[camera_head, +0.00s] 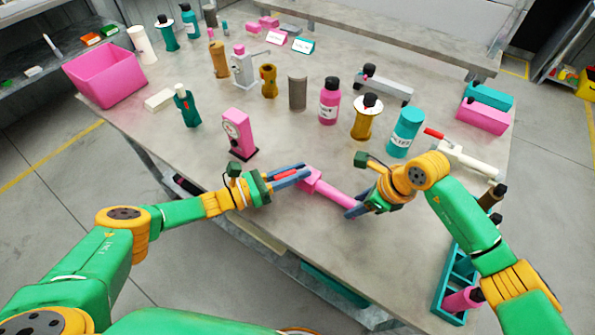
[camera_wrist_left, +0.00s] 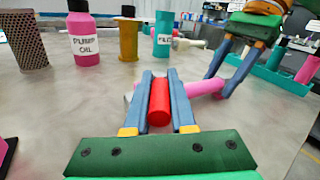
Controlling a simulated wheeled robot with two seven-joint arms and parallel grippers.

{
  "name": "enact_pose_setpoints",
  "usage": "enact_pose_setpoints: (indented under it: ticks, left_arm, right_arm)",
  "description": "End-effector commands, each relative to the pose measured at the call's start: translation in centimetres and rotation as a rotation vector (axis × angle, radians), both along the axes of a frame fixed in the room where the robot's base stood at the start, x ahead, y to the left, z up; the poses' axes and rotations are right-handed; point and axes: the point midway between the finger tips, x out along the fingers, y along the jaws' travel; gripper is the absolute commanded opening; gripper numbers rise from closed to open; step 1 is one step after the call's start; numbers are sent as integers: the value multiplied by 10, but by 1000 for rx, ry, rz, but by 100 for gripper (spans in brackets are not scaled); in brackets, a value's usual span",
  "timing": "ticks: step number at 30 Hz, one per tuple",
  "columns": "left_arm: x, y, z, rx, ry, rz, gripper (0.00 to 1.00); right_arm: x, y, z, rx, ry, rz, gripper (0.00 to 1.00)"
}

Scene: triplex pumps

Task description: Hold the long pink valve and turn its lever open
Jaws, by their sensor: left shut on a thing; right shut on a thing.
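The long pink valve (camera_head: 334,192) lies near the front edge of the table, its square body at the left end and its round shaft running right. Its red lever (camera_head: 287,174) points left from the body. My left gripper (camera_head: 300,173) is shut on the lever, which also shows red between the blue fingers in the left wrist view (camera_wrist_left: 159,104). My right gripper (camera_head: 354,210) is shut on the right end of the pink shaft, also seen in the left wrist view (camera_wrist_left: 208,87). The fingers partly hide the lever and the shaft end.
A pink gauge box (camera_head: 239,134) stands behind my left gripper. A white valve with a red lever (camera_head: 466,158) lies to the right. A teal rack (camera_head: 453,285) stands at front right.

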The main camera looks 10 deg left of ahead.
Motion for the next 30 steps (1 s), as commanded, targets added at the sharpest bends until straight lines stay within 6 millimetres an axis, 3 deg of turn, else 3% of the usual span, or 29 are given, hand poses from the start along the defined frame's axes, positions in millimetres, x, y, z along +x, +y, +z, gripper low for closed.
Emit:
enact_pose_setpoints:
  ticks: [14,15,17,26,30]
  left_arm:
    - [-2,-1,-1,3,4,-21,0]
    - [-2,-1,-1,3,4,-20,34]
    - [-2,-1,-1,3,4,-20,50]
    - [-1,1,0,3,3,-16,52]
    - [-12,19,-1,5,6,-15,52]
  right_arm:
    - [2,0,1,1,-8,-2,0]
    - [2,0,1,1,-8,-3,0]
    - [2,0,1,1,-8,-3,0]
    - [1,0,1,0,-5,-2,0]
    - [1,-1,1,-1,-5,-2,0]
